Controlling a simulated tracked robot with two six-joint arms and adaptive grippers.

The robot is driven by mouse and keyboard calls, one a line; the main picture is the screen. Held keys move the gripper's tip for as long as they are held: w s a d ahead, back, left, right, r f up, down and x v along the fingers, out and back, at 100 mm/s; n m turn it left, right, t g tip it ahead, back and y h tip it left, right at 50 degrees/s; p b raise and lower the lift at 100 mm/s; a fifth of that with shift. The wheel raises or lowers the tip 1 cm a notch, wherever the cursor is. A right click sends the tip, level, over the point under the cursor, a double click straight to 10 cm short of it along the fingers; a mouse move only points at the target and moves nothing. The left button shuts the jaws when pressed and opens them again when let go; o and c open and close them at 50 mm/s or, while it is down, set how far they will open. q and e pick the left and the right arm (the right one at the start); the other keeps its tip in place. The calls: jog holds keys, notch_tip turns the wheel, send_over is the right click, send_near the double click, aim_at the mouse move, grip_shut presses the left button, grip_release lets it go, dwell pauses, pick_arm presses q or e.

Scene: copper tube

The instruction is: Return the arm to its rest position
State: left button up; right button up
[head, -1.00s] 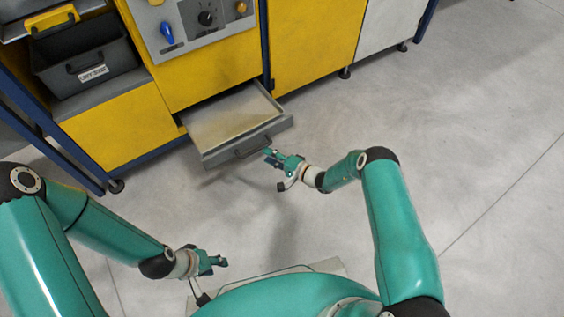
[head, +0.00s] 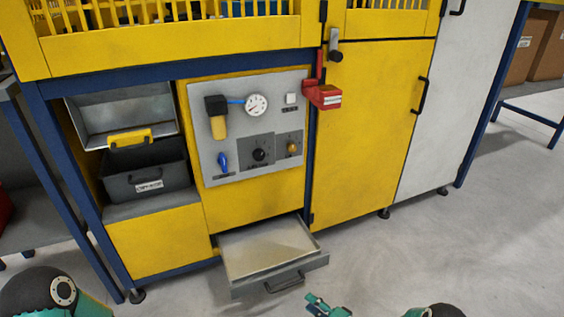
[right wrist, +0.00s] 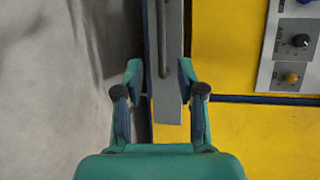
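My right gripper (head: 318,303) shows at the bottom edge of the head view, just right of and in front of the pulled-out drawer (head: 265,250). In the right wrist view its two fingers (right wrist: 160,68) are spread with nothing held between them. The grey drawer front (right wrist: 172,95) and its dark handle (right wrist: 162,40) lie beyond the fingers. In the head view the handle (head: 285,282) is apart from the gripper. Part of my left arm (head: 50,295) shows at the bottom left; my left gripper is out of view.
A dark bin (head: 145,175) sits in the open bay at left. The floor (head: 450,250) at right is clear.

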jog(key=a+r+n+g+y, duration=0.25)
jog(key=a+r, duration=0.25)
jog(key=r, duration=0.3)
jog(key=s+a+n+g, duration=0.5)
jog(key=s+a+g, duration=0.1)
jog(key=s, duration=0.5)
jog(key=s+d+f+n+g+h, duration=0.2)
jog(key=s+d+g+h, duration=0.15)
jog(key=s, duration=0.75)
jog(key=s+d+f+n+g+h, duration=0.15)
jog(key=s+d+h, duration=0.35)
jog(key=s, duration=0.6)
jog(key=w+r+m+t+p, duration=0.1)
jog(key=r+p, duration=1.7)
jog(key=w+r+m+t+p, duration=0.1)
jog(key=w+r+p, duration=0.1)
jog(key=r+p, duration=1.6)
jog(key=shift+w+r, duration=0.15)
jog(key=shift+w, duration=0.15)
